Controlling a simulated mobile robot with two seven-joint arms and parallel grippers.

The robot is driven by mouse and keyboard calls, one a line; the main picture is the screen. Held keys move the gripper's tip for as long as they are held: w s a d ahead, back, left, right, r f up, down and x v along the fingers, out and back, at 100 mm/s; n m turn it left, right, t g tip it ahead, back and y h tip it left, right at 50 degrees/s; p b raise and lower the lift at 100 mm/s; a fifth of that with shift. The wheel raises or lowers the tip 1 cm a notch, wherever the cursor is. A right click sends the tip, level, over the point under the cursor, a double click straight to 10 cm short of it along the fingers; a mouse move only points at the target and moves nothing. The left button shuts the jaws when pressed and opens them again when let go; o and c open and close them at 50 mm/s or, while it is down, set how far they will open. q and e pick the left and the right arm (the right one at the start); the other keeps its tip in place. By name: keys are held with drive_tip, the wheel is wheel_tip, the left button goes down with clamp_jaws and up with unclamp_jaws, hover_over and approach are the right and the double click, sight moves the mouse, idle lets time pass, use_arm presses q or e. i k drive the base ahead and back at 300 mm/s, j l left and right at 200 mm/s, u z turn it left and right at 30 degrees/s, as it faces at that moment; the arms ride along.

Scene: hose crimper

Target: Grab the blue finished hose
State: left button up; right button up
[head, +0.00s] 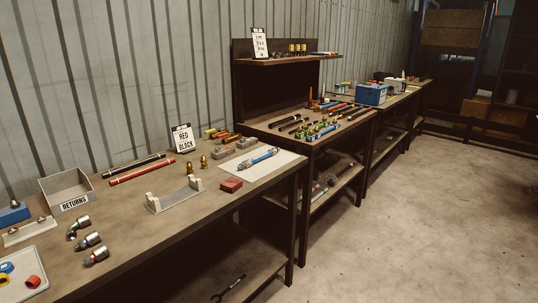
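A short blue piece with silvery ends (258,158) lies on a white sheet (285,160) at the right end of the near bench. It may be the blue finished hose, but it is too small to be sure. Several blue and green pieces with brass-coloured parts (322,131) lie at the front of the second bench, too small to tell apart. Neither of my grippers is in view.
The near bench (130,219) holds a RETURNS bin (66,188), a black hose (135,163), a red hose (142,173), a grey cradle (174,197), a red block (231,186), fittings and a sign (183,138). A blue box (371,95) stands farther back. Floor at right is clear.

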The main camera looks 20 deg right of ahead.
sight(248, 163)
drive_tip(key=i+l, duration=0.15)
drive_tip(key=l, duration=0.2)
drive_tip(key=i+l, duration=0.15)
drive_tip(key=l, duration=0.2)
drive_tip(key=i+l, duration=0.15)
drive_tip(key=l, duration=0.15)
drive_tip(key=i+l, duration=0.15)
drive_tip(key=l, duration=0.2)
drive_tip(key=i+l, duration=0.15)
drive_tip(key=l, duration=0.2)
drive_tip(key=i+l, duration=0.2)
drive_tip(key=l, duration=0.15)
